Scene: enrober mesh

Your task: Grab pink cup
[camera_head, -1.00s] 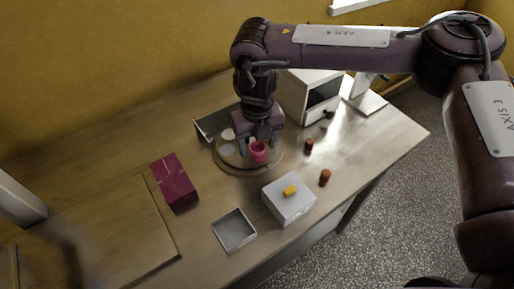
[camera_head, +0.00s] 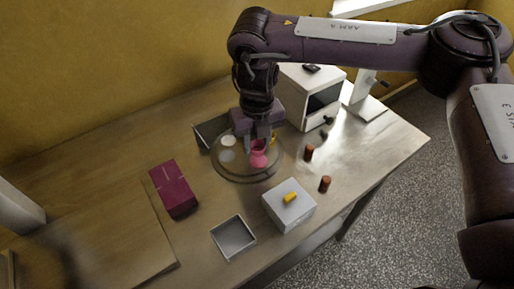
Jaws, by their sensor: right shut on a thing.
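My left gripper is not in view.
A magenta box (camera_head: 173,188) lies left of the tray. In front are an open grey box (camera_head: 233,238) and a white box (camera_head: 288,208) with a yellow piece (camera_head: 290,197). Two brown cylinders (camera_head: 309,152) stand to the right. A white oven-like box (camera_head: 310,95) stands behind.

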